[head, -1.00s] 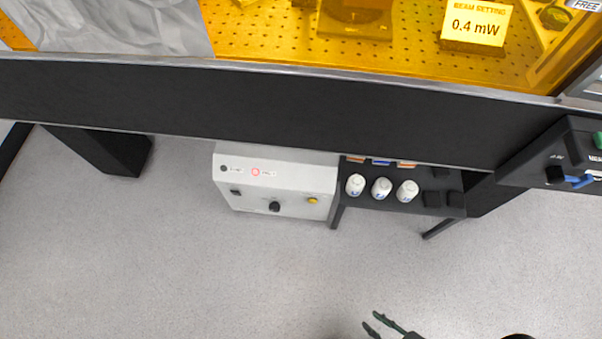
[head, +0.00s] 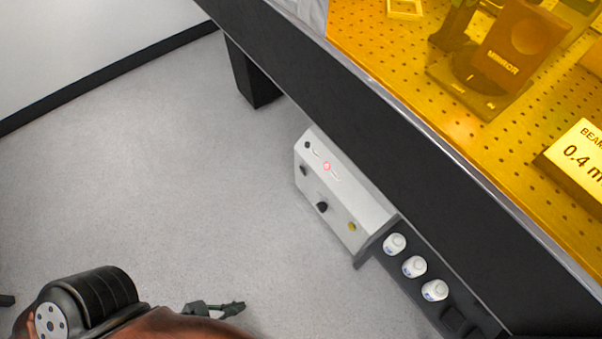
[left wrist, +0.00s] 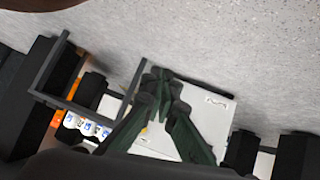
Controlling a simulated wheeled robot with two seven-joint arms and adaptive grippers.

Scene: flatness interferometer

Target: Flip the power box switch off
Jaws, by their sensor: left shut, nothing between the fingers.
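My left gripper (head: 232,309) is shut and empty at the bottom of the head view, over the floor and apart from the box. In the left wrist view its fingers (left wrist: 160,80) cover part of the box (left wrist: 212,128). My right gripper is out of view.
A low dark shelf beside the box holds several white bottles (head: 414,267). The bench (head: 375,130) overhangs nearby, with an amber enclosure and a mirror mount (head: 490,60) on it. A dark bench leg (head: 252,80) stands behind. The floor left of the box is clear.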

